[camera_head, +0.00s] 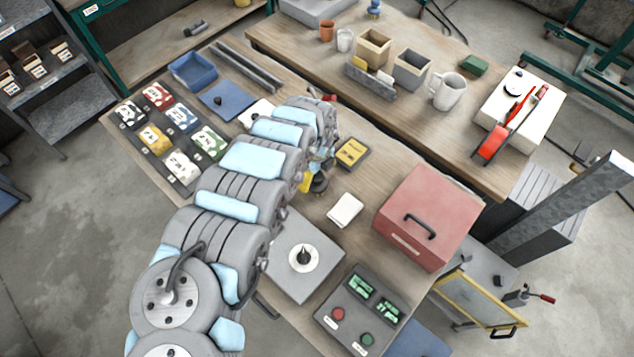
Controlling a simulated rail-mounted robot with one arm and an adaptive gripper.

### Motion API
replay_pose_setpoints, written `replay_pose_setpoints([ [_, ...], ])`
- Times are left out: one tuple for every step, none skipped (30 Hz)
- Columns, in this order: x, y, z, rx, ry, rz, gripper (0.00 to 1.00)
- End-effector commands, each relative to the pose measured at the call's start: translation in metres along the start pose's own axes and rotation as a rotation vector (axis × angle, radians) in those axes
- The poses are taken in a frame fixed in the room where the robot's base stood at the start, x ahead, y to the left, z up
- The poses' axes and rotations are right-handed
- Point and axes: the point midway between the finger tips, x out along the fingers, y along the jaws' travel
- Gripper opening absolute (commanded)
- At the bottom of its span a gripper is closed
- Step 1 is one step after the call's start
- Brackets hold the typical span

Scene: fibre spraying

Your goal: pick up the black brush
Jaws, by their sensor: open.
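My arm reaches from the lower left over the front table, and its wrist bends down near the middle of the table. My gripper (319,165) is small and partly hidden by the arm; it is open over the table. A small dark object (319,184) with a rounded base stands just below it, with a yellow bit beside it. I cannot tell for sure whether this is the black brush, or whether the gripper touches it. No other clear brush shows; my arm hides part of the table.
A yellow box (352,153), a white block (345,210) and a red case (428,217) lie to the right. A grey plate with a dark cone (303,256) and a button panel (362,310) are in front. Coloured packs (157,138) and a blue tray (193,71) are left.

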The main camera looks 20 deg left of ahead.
Motion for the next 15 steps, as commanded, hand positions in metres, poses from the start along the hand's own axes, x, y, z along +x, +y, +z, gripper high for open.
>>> replay_pose_setpoints([
  [0.003, 0.0, -0.001, -0.001, 0.001, 0.0, 1.0],
  [0.005, 0.0, 0.0, -0.001, 0.001, 0.0, 1.0],
  [0.006, 0.0, 0.0, -0.001, -0.001, 0.0, 1.0],
  [0.007, 0.0, 0.001, -0.001, -0.001, 0.0, 1.0],
  [0.007, 0.0, 0.001, -0.001, -0.002, 0.0, 1.0],
  [0.008, 0.0, 0.001, -0.001, -0.002, 0.0, 1.0],
  [0.008, 0.0, 0.001, -0.001, -0.002, 0.0, 1.0],
  [0.009, 0.0, 0.001, -0.001, -0.002, -0.001, 1.0],
  [0.011, -0.001, 0.001, -0.001, -0.001, -0.001, 1.0],
  [0.012, -0.001, 0.001, -0.001, 0.0, -0.001, 1.0],
  [0.014, -0.001, 0.0, -0.001, 0.0, -0.002, 1.0],
  [0.017, -0.002, 0.0, 0.0, 0.001, -0.002, 1.0],
  [0.02, -0.002, 0.0, 0.0, 0.001, -0.002, 1.0],
  [0.022, -0.002, 0.0, -0.001, 0.001, -0.002, 1.0],
  [0.025, -0.002, 0.001, -0.002, 0.001, -0.002, 1.0],
])
